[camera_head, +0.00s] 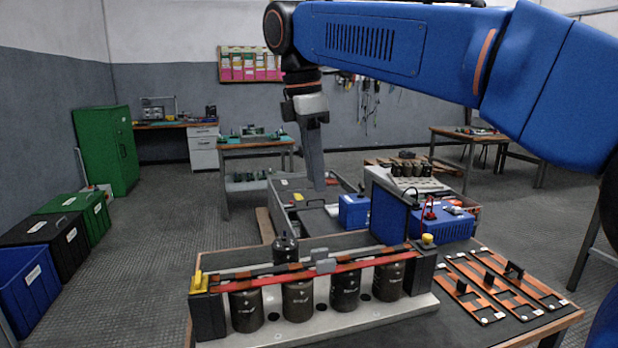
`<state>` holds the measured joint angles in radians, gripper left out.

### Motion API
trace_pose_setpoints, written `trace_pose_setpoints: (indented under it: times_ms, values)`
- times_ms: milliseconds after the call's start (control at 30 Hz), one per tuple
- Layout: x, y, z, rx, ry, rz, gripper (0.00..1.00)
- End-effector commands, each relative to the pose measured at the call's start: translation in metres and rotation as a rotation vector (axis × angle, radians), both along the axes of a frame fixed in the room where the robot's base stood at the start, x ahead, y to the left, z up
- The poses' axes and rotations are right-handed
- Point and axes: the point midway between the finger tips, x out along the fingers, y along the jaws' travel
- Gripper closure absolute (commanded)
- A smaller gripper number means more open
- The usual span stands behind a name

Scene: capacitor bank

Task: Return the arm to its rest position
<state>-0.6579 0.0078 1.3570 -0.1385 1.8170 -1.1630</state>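My arm reaches in from the right across the top of the view. My gripper (316,180) points down in the air, above and behind the capacitor bank. Its fingers are seen edge-on, so their opening does not show. No object is visible in it. The capacitor bank (385,315) stands on the workbench below, with several dark cylindrical capacitors (298,300) in a row under a red and black busbar strip (318,270). One more dark capacitor (285,248) stands behind the strip.
Copper-coloured bars (490,285) lie on the bench (510,338) at right. A blue panel (388,212) and a blue instrument box (445,222) stand behind the bank. Green, black and blue bins (28,290) and a green cabinet (105,150) are at left. The left floor is open.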

Motion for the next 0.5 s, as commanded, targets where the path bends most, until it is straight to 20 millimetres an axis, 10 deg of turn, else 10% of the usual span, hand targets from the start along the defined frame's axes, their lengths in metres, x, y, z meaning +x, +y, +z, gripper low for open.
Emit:
trace_pose_setpoints:
  times_ms: [500]
  values:
    - [-0.055, -0.154, -0.087, 0.175, -0.162, -0.676, 0.69]
